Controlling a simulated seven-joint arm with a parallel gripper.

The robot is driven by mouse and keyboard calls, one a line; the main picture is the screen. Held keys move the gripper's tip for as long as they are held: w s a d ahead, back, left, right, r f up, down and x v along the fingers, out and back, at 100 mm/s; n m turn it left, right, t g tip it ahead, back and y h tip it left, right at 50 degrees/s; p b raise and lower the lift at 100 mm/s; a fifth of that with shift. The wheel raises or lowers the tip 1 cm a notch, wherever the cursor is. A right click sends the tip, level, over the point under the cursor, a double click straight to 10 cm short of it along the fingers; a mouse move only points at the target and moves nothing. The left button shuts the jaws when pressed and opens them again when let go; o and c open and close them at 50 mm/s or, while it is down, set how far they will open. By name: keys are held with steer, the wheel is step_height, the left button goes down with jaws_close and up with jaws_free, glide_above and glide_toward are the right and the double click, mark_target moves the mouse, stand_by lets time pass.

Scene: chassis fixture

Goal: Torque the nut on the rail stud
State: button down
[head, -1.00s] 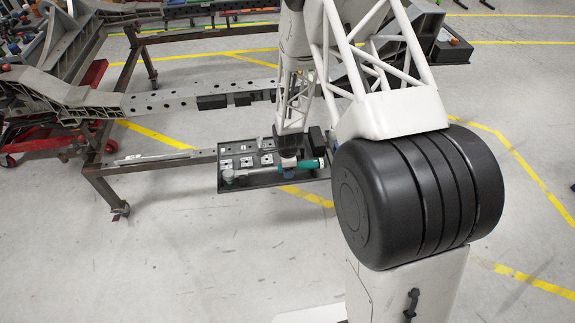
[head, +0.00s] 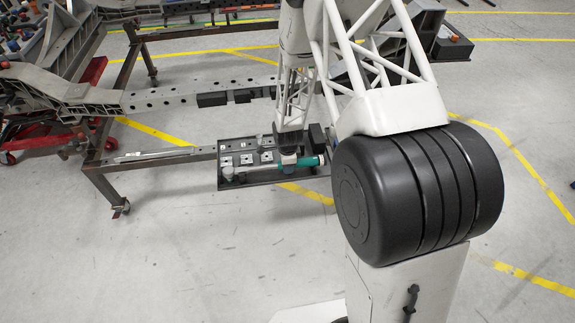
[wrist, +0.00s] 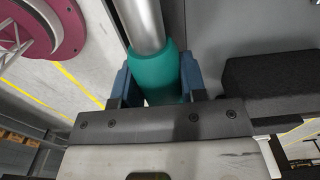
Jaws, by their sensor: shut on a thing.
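My gripper (head: 289,163) is shut around the teal handle of a torque wrench (head: 311,162) at the dark tray. In the wrist view, my blue fingers (wrist: 154,85) press on both sides of the teal handle (wrist: 155,72), and its silver shaft runs away upward. The wrench lies level along the tray's near side, its head (head: 228,172) at the left end. I cannot tell whether it touches the tray. A long grey rail with holes (head: 165,102) crosses behind the tray. The stud and its nut are too small to make out.
The dark tray (head: 250,181) holds several small light squares and a black block (head: 317,137), also in the wrist view (wrist: 268,85). A brown steel frame (head: 105,186) stands at the left, beside a red stand (head: 40,141). The floor in front is clear.

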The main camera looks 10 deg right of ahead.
steer(key=shift+r, duration=0.15)
steer(key=shift+r, duration=3.45)
steer(key=shift+w, duration=0.1)
steer(key=shift+w+d+r, duration=0.4)
steer(key=shift+w, duration=0.25)
steer(key=w+d+r+m, duration=0.5)
steer(key=w+d+r, duration=0.5)
steer(key=r, duration=0.3)
steer(key=w+d+r+m, duration=0.5)
steer(key=w+d+r, duration=0.5)
steer(key=d+r, duration=0.2)
steer(key=shift+w+d+r, duration=0.3)
steer(key=shift+d+r, duration=0.05)
steer(key=shift+d, duration=0.45)
steer(key=shift+a, duration=0.2)
